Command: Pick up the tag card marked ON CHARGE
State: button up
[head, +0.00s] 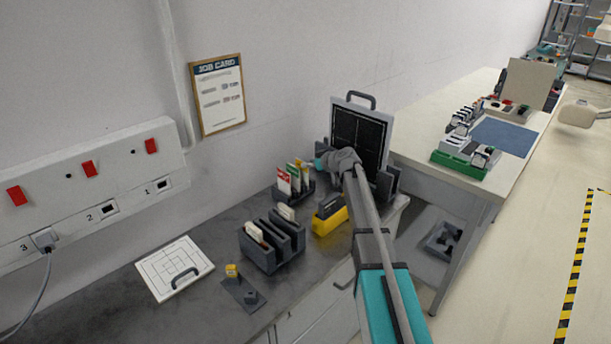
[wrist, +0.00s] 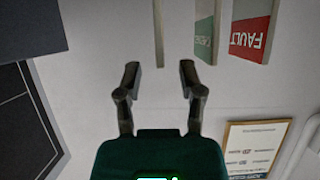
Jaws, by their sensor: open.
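A dark rack (head: 307,193) on the grey bench holds upright tag cards: a red-and-white one (head: 284,181), a green-and-white one (head: 294,175) and one with yellow (head: 304,170). In the wrist view the red card reads FAULT (wrist: 250,38). Beside it is a green card (wrist: 205,42) whose lettering I cannot read with certainty, then a card seen nearly edge-on (wrist: 158,32). I cannot make out ON CHARGE on any card. My gripper (wrist: 160,75) is open and empty, its fingertips apart from the cards. In the head view my arm hides its fingers.
A dark panel with a handle (head: 358,135) stands right beside my wrist. A dark slotted holder (head: 258,250), a yellow block (head: 329,222) and a white board (head: 174,268) are on the bench. A wall socket panel (head: 80,180) is at left. A job card (head: 217,95) hangs behind.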

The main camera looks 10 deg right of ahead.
aim_at(302, 174)
jog(key=b+x, duration=0.2)
jog(key=x, duration=0.2)
jog(key=shift+w+a+f, duration=0.15)
jog(key=shift+w+f, duration=0.15)
jog(key=shift+c, duration=0.3)
grip_shut()
